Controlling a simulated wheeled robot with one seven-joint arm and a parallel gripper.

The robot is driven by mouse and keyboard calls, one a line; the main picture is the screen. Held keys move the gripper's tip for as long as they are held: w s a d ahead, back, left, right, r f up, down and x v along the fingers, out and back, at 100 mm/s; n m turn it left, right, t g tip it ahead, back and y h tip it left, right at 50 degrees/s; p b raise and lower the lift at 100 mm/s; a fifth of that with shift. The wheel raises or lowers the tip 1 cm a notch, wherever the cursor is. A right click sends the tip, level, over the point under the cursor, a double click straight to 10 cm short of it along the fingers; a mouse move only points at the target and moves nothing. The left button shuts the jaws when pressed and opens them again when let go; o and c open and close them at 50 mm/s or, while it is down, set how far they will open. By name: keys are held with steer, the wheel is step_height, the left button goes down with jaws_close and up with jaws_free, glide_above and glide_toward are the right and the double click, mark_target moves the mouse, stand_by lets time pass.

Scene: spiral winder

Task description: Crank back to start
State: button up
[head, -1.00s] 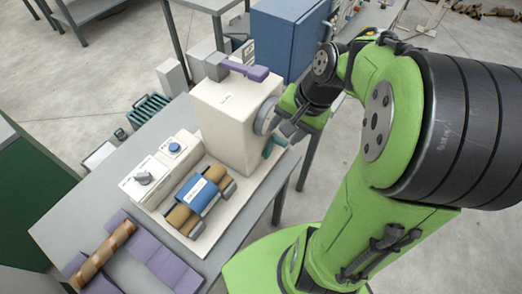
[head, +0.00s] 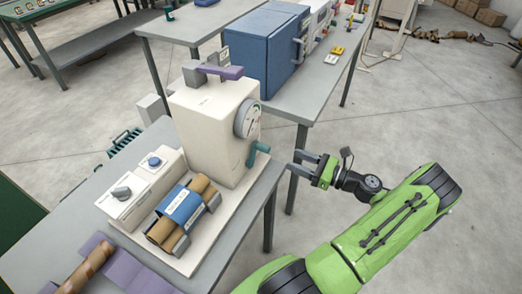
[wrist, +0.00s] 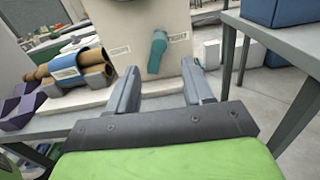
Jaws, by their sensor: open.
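The spiral winder is a cream box (head: 208,120) on a light base plate on the grey table. A round grey dial (head: 246,119) is on its right face. Below the dial is a teal crank handle (head: 257,153), which also shows in the wrist view (wrist: 157,51), hanging downward. My gripper (head: 304,162) is open and empty, to the right of the crank and apart from it. In the wrist view, its two fingers (wrist: 160,88) point toward the winder, with the crank beyond and between them. Brown tubes with a blue band (head: 180,207) lie in a cradle on the base plate.
A control box with a grey knob and a blue button (head: 145,184) stands left of the tubes. A brown tube (head: 88,268) lies on purple blocks at the table's front. A second table with a blue cabinet (head: 262,45) stands behind. Floor right of the winder is open.

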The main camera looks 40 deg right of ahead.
mark_target(269, 150)
steer(key=x, duration=1.2)
steer(key=shift+s+a+b, duration=0.1)
steer(key=shift+b, duration=0.25)
jaws_close()
